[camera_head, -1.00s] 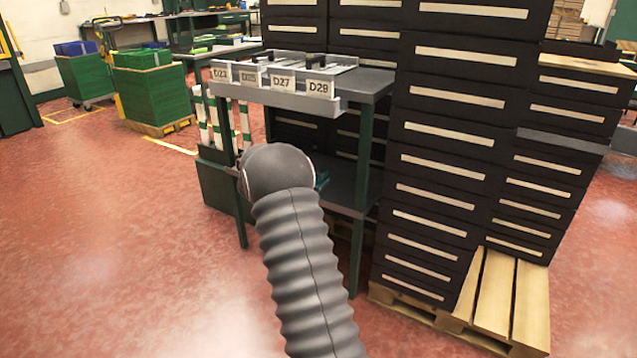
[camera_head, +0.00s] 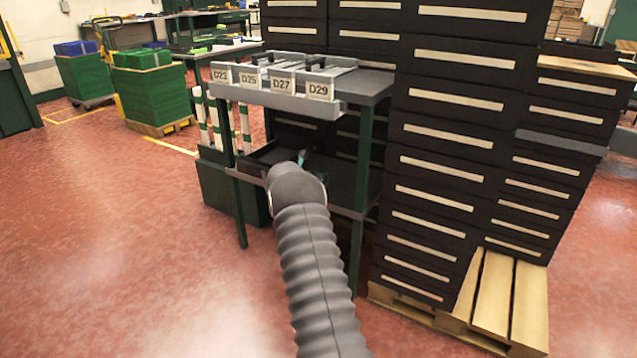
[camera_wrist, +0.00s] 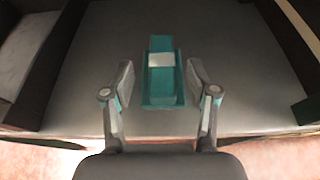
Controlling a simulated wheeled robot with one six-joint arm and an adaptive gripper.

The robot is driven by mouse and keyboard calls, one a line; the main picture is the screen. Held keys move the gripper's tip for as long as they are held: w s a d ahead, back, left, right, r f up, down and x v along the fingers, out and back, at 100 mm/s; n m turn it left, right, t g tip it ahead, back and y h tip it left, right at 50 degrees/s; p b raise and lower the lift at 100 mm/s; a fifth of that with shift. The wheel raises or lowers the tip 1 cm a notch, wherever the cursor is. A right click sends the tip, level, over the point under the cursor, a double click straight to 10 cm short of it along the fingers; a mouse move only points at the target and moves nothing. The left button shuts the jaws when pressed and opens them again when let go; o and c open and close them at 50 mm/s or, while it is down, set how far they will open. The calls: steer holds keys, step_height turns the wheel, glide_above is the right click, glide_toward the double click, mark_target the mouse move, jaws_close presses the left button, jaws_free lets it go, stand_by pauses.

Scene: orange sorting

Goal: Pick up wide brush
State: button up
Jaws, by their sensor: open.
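A teal object with a pale band (camera_wrist: 162,84) lies on the grey shelf in the wrist view and appears to be the wide brush. My gripper (camera_wrist: 160,84) is open in the wrist view, with one finger on each side of the brush and a gap on both sides. In the head view, my arm reaches to the cart's lower shelf, and a small bit of teal shows just past its end. The arm hides most of that spot, and the fingers are not clear there.
The cart's top shelf (camera_head: 372,84) stands above the lower shelf (camera_head: 341,185) and carries labelled bins (camera_head: 281,80). Dark drawer stacks (camera_head: 450,130) stand close on the right, on a wooden pallet (camera_head: 500,300). The red floor (camera_head: 110,240) at left is clear.

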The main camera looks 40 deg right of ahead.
steer(key=shift+x, duration=1.75)
steer(key=shift+s+f, duration=0.1)
steer(key=shift+s, duration=0.05)
steer(key=shift+c, duration=0.2)
jaws_close()
